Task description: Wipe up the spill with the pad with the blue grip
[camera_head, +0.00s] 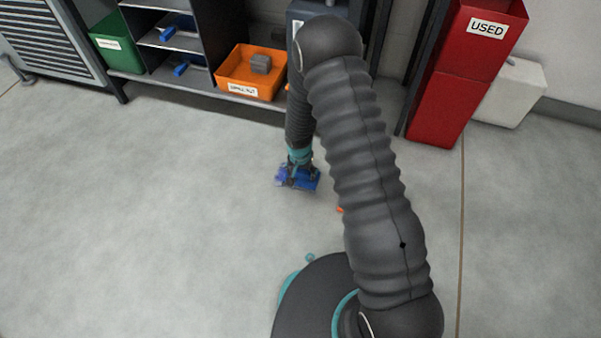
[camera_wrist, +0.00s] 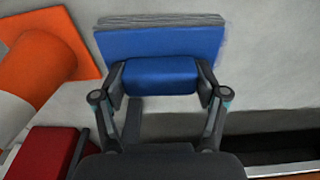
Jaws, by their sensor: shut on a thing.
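My gripper (camera_head: 299,168) is shut on the blue grip of a pad (camera_head: 308,183), low over the floor left of my arm in the head view. In the wrist view the blue grip (camera_wrist: 162,76) sits between the two fingers. Beyond it show the pad's flat blue back (camera_wrist: 160,42) and a grey layer (camera_wrist: 160,20) along its far edge. I cannot tell whether the pad touches the floor. No spill can be made out in either view; my arm and the pad hide part of the floor.
An orange and white thing, seemingly a cone (camera_wrist: 35,65), stands close left of the pad in the wrist view. A red bin marked USED (camera_head: 460,75) stands back right. Shelves hold a green bin (camera_head: 115,45) and an orange bin (camera_head: 250,92). The left floor is clear.

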